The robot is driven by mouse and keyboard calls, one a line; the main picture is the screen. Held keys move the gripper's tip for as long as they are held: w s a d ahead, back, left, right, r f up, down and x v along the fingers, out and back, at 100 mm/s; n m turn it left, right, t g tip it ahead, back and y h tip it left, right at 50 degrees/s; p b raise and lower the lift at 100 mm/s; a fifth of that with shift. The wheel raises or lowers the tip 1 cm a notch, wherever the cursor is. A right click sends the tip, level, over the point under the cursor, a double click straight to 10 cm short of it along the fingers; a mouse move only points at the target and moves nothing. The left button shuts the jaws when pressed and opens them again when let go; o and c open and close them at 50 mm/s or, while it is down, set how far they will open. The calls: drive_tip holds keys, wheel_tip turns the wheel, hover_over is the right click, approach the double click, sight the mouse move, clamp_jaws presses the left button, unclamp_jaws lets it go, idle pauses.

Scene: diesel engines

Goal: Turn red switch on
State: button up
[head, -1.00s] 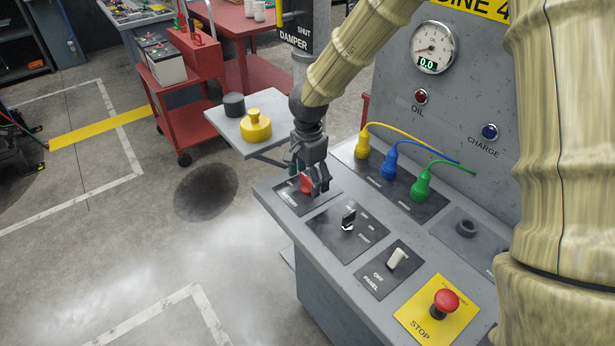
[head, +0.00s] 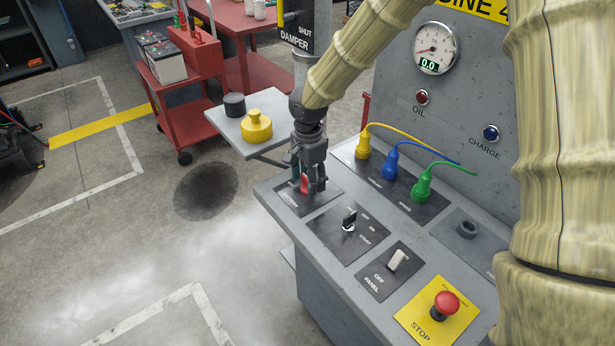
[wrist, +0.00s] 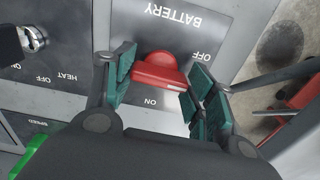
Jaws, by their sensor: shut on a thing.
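The red switch (head: 304,184) is on the dark battery plate at the far left end of the grey control panel, partly hidden by my gripper in the head view. In the wrist view the red switch (wrist: 160,72) sits on a plate marked BATTERY, with OFF and ON labels. Its raised handle lies crosswise between the fingers. My gripper (head: 309,186) points down over the switch. In the wrist view my gripper (wrist: 157,88) has a green-padded finger on each side of the handle, shut on it. I cannot tell exactly which label the handle points to.
A black key switch (head: 348,221), a white panel switch (head: 397,260) and a red stop button (head: 444,303) sit nearer on the panel. Yellow, blue and green plugs (head: 421,189) with cables stand behind. A side shelf holds a yellow knobbed weight (head: 256,126).

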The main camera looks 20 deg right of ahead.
drive_tip(key=shift+s, duration=0.1)
drive_tip(key=m+p, duration=0.3)
drive_tip(key=shift+d+m+p, duration=0.1)
drive_tip(key=shift+m+p, duration=0.25)
drive_tip(key=shift+m, duration=0.05)
drive_tip(key=m+p, duration=0.2)
drive_tip(key=m, duration=0.2)
drive_tip(key=shift+f, duration=0.1)
drive_tip(key=m+p, duration=0.1)
drive_tip(key=m, duration=0.3)
drive_tip(key=shift+m, duration=0.4)
drive_tip(key=m, duration=0.4)
drive_tip(key=shift+f+m+p, duration=0.15)
drive_tip(key=shift+m+p, duration=0.15)
drive_tip(key=shift+p, duration=0.05)
drive_tip(key=o, duration=1)
